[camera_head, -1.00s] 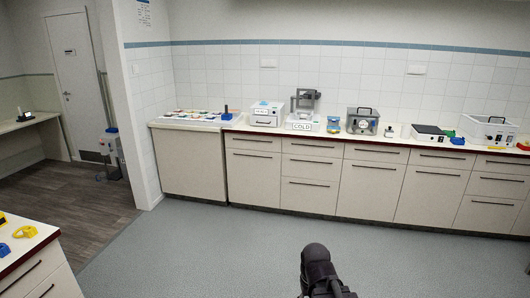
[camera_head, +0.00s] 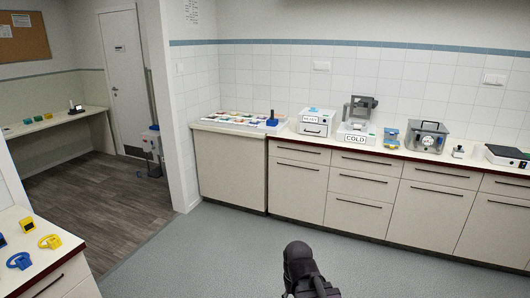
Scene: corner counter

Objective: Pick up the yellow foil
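I cannot make out the yellow foil for sure. A pale tray (camera_head: 208,120) with several small coloured pieces lies at the left end of the long counter (camera_head: 285,133); the pieces are too small to tell apart. Part of my own black arm (camera_head: 303,270) shows at the bottom middle, over the floor and well away from the counter. My gripper's fingers do not show.
Along the counter stand a blue block (camera_head: 272,119), a white box (camera_head: 317,121), a device marked COLD (camera_head: 356,134) and a metal box (camera_head: 427,136). A near-left counter holds yellow (camera_head: 50,241) and blue (camera_head: 19,260) rings. The grey floor (camera_head: 215,255) between is clear.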

